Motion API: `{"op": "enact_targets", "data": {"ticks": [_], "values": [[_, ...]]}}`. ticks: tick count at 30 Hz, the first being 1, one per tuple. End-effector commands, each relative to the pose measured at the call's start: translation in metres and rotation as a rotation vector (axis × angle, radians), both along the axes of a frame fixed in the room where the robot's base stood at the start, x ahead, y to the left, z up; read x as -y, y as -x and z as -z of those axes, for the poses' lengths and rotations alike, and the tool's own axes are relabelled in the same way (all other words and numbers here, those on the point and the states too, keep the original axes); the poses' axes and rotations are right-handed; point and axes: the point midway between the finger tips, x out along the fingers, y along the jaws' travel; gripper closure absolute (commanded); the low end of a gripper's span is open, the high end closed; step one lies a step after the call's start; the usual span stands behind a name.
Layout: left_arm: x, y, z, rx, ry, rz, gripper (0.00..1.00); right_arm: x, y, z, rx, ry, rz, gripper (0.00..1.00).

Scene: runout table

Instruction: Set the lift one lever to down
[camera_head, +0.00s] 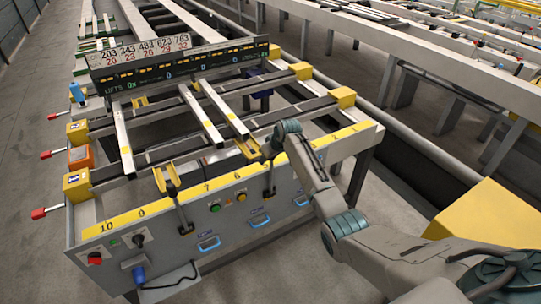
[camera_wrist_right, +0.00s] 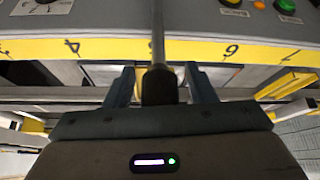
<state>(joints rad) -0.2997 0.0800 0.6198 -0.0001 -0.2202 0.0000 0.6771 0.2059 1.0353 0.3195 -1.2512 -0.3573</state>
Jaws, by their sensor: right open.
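Two dark levers stand on the grey front panel (camera_head: 226,222) of the runout table: a left lever (camera_head: 179,207) and a right lever (camera_head: 269,178). No label naming either as lift one is readable. My right gripper (camera_head: 278,148) is at the top of the right lever, above the yellow numbered strip. In the right wrist view my right gripper (camera_wrist_right: 163,85) has its fingers apart. The dark knob (camera_wrist_right: 158,86) of a lever sits between them, with a gap on both sides; its shaft (camera_wrist_right: 158,35) runs up the picture. My left gripper is out of view.
The panel carries green and yellow buttons (camera_head: 241,197), blue handles (camera_head: 208,243) and a red knob (camera_head: 95,258). Long bars (camera_head: 203,116) lie across the table behind. A display board (camera_head: 180,66) stands at the back. A yellow block (camera_head: 490,212) is at the right.

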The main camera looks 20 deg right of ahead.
Motion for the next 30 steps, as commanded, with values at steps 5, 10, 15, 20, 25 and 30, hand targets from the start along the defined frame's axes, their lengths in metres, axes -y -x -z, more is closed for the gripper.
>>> {"op": "enact_targets", "data": {"ticks": [5,10,15,20,25,30], "values": [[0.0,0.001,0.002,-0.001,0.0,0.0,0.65,0.002,0.005,-0.01,0.002,0.0,0.0,0.5],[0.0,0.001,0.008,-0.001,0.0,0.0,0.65,0.005,0.018,-0.033,0.005,0.002,-0.001,0.5],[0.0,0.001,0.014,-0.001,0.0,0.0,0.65,0.008,0.032,-0.063,0.005,0.003,0.0,0.5],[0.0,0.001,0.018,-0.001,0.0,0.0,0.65,0.01,0.043,-0.083,0.002,0.002,0.0,0.5],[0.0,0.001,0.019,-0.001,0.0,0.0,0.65,0.011,0.049,-0.094,0.0,0.001,0.0,0.5],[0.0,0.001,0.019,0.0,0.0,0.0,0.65,0.011,0.049,-0.095,0.001,0.001,0.0,0.5]]}}
